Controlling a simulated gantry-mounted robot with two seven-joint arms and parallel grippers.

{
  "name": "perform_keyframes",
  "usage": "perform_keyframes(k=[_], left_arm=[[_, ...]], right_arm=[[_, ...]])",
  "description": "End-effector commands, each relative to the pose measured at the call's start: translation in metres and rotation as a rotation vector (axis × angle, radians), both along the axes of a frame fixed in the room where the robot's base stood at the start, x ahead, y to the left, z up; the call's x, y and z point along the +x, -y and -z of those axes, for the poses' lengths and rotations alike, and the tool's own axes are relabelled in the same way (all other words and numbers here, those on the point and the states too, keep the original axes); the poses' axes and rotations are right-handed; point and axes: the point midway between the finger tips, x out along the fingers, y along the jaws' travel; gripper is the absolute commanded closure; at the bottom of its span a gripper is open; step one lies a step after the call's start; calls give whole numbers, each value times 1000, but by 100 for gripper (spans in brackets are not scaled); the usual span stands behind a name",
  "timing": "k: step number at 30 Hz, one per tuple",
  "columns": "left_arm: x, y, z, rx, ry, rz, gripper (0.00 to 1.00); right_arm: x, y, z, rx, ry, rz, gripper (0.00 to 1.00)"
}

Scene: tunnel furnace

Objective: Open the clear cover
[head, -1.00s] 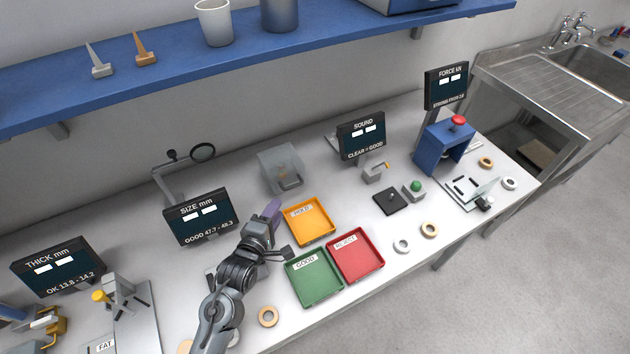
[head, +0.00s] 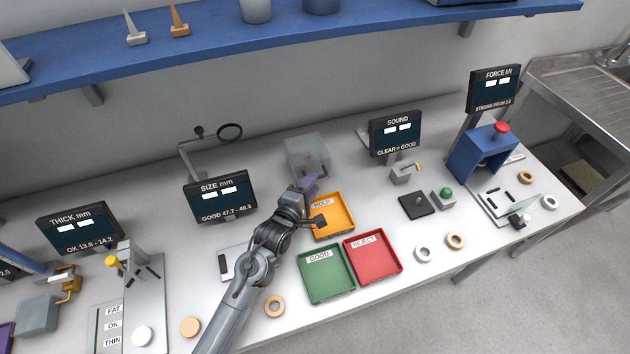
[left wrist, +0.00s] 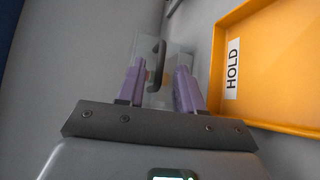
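The clear cover (head: 305,152) is a see-through box on the bench, behind the yellow tray. Something small and brownish shows dimly inside it. In the left wrist view the cover (left wrist: 177,62) has a dark curved handle (left wrist: 156,66). My left gripper (head: 309,186) is just in front of the cover, its purple fingers pointing toward it. In the left wrist view the fingers of my left gripper (left wrist: 158,82) are apart, and the handle appears between them. Whether they touch the handle I cannot tell. The cover looks closed. My right gripper is not in view.
The yellow HOLD tray (head: 346,232) lies close beside my left gripper. The green tray (head: 325,285) and red tray (head: 375,268) lie in front. The SIZE display (head: 220,195) stands to the left and the SOUND display (head: 396,134) to the right. A blue shelf (head: 200,50) hangs above.

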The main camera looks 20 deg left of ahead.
Motion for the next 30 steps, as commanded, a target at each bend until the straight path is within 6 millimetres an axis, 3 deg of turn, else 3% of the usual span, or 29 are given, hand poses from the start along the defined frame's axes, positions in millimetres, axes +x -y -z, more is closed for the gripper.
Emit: perform_keyframes(k=[6, 17, 24, 30], left_arm=[[20, 3, 3, 1, 1, 2, 64], [25, 3, 4, 0, 0, 1, 64], [25, 3, 4, 0, 0, 1, 98], [25, 2, 4, 0, 0, 1, 100]], right_arm=[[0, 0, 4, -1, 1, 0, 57], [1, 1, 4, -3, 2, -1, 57], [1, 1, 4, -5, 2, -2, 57], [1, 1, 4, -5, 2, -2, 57]])
